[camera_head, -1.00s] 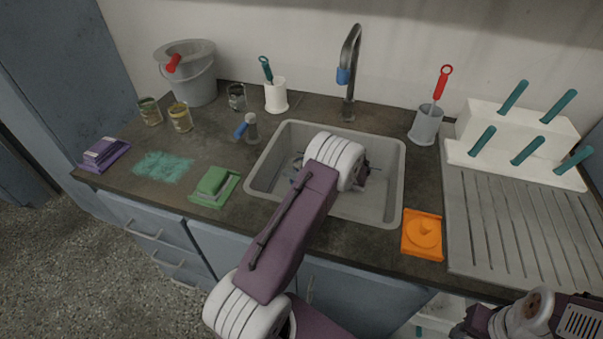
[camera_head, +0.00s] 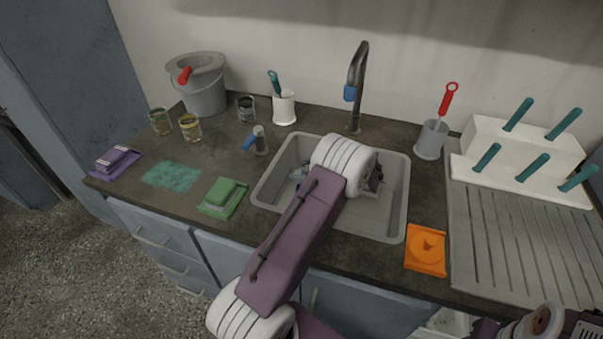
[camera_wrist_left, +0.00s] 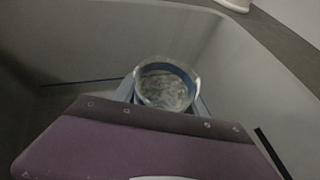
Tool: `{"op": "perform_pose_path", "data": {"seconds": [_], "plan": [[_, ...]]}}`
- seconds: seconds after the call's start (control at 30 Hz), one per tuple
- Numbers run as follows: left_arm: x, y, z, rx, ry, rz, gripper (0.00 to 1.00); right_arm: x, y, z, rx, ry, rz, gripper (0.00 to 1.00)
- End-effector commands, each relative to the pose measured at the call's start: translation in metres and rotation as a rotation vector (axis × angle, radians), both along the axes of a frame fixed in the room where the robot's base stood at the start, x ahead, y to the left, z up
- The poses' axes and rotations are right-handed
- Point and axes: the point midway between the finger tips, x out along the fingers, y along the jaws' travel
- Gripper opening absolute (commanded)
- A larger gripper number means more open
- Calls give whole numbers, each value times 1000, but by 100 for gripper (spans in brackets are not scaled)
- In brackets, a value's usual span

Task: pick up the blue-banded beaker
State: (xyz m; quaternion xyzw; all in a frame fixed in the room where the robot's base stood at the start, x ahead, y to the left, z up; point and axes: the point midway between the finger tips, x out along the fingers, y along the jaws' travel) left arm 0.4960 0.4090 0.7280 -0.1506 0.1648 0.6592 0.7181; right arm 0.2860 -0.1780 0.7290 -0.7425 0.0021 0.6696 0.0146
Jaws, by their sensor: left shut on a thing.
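The blue-banded beaker (camera_wrist_left: 166,88) is a clear round glass with a blue band below its rim, seen from above in the left wrist view. Its inside looks whitish and mottled. My left gripper (camera_wrist_left: 168,102) is shut on it, with bluish-grey fingers showing on both sides of the glass. In the head view my left arm reaches into the grey sink (camera_head: 272,190), and its wrist hides the beaker and most of the gripper. Whether the beaker touches the sink floor I cannot tell. Only part of my right arm shows at the bottom right; its gripper is out of view.
Sink walls surround my left gripper. The faucet (camera_head: 355,85) stands behind it. A ribbed drainboard (camera_head: 520,240) lies right.

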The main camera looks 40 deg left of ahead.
Motion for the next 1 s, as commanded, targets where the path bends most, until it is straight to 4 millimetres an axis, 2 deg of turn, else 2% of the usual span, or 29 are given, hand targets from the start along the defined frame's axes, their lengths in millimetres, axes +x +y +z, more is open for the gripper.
{"op": "perform_pose_path", "data": {"seconds": [0.5, 0.8, 1.0], "plan": [[-34, -57, 42, 1, -2, -2, 3, 0, 0, 19, 0, 0, 0, 45], [-47, -77, 55, 0, -1, 0, 3, 0, 0, 24, 0, 0, 0, 45], [-50, -83, 59, 0, -2, 0, 3, 0, 0, 25, 0, 0, 0, 45]]}}
